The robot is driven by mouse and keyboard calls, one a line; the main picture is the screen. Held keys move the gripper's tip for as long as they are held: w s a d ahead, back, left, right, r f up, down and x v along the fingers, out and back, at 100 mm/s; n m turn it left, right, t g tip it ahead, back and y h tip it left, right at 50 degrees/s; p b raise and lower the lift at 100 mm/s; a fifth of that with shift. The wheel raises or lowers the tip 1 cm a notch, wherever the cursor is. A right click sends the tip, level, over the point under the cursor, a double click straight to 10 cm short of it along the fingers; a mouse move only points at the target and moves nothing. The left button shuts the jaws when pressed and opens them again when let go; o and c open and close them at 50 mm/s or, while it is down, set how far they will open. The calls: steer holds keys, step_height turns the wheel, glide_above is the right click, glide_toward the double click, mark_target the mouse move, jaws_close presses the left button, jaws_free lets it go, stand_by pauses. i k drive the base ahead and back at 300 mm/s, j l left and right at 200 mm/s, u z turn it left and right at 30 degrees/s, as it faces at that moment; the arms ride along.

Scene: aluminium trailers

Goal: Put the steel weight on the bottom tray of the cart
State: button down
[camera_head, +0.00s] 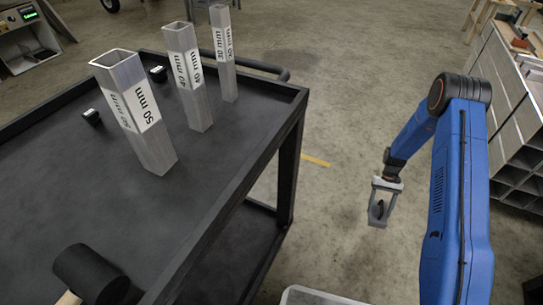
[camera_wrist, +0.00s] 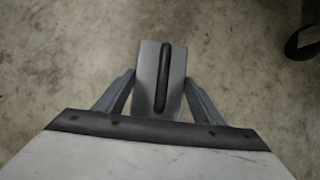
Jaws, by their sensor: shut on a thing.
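The steel weight (camera_wrist: 150,82) is a grey block with a dark handle bar on top, between the two fingers of my gripper (camera_wrist: 158,100) in the wrist view. My gripper (camera_head: 380,207) is shut on it and holds it over the concrete floor, to the right of the cart, in the head view. The black cart (camera_head: 225,165) fills the left of the head view.
On the cart's top stand three square tubes, marked 50 mm (camera_head: 135,112), 40 mm (camera_head: 189,78) and 30 mm (camera_head: 223,52). Two small black blocks (camera_head: 92,116) and a black mallet (camera_head: 92,272) lie there too. A light bin (camera_head: 318,297) is at the bottom edge. Cabinets (camera_head: 515,120) stand right.

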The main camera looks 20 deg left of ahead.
mark_target(213, 266)
steer(key=k+j+z, duration=0.1)
steer(key=k, duration=0.85)
steer(key=k+j+z, duration=0.1)
steer(key=k, duration=0.85)
